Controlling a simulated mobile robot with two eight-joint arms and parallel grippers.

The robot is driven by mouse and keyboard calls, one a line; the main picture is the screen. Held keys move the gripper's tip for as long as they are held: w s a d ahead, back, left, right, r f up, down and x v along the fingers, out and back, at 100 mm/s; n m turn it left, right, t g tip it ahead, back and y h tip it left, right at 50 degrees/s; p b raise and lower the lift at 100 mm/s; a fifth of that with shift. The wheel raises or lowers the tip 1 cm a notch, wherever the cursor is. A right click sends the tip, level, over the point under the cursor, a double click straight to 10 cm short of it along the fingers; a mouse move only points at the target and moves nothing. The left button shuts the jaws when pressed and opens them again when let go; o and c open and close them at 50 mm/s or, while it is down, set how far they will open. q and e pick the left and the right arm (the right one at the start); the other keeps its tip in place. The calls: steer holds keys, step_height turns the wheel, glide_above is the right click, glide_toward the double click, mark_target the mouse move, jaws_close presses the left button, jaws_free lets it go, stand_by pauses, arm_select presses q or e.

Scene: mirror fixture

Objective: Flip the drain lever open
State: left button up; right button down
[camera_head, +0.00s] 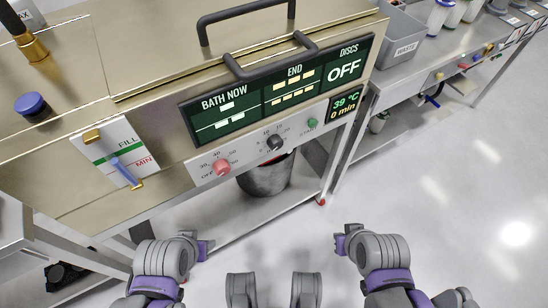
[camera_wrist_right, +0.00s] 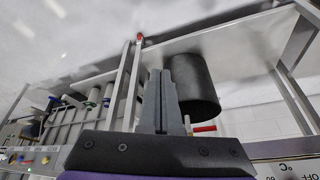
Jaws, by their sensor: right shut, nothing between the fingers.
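A small red bar (camera_wrist_right: 204,128), which looks like the drain lever, shows beside my right gripper's fingers in the right wrist view. In the head view only a red speck (camera_head: 291,151) shows under the control panel, above the dark bucket (camera_head: 266,178). I cannot tell which way the lever is turned. My right gripper (camera_wrist_right: 161,100) is shut and empty, pointing toward the bucket area; I see no contact with the red bar. In the head view it is at the lower right (camera_head: 341,243). My left gripper (camera_head: 205,248) is at the lower left, away from the bench; its jaws are unclear.
The metal bath (camera_head: 150,40) has a panel with a red knob (camera_head: 222,167), a black knob (camera_head: 275,142) and a green button (camera_head: 312,123). A level gauge (camera_head: 125,170) is at left. Bench legs flank the bucket shelf. The floor at right is clear.

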steer(key=w+a+r+n+t+y+p, duration=0.2)
steer(key=w+a+r+p, duration=0.1)
steer(key=w+a, duration=0.3)
steer(key=w+a+r+n+t+y+p, duration=0.2)
steer(key=w+a+p, duration=0.3)
steer(key=w, duration=0.4)
steer(key=shift+w+a+r+n+t+y, duration=0.25)
steer(key=shift+a+r+n+t+y, duration=0.2)
steer(key=shift+n, duration=0.25)
steer(key=shift+a+f, duration=0.1)
steer(key=b+x, duration=0.2)
steer(key=x, duration=0.8)
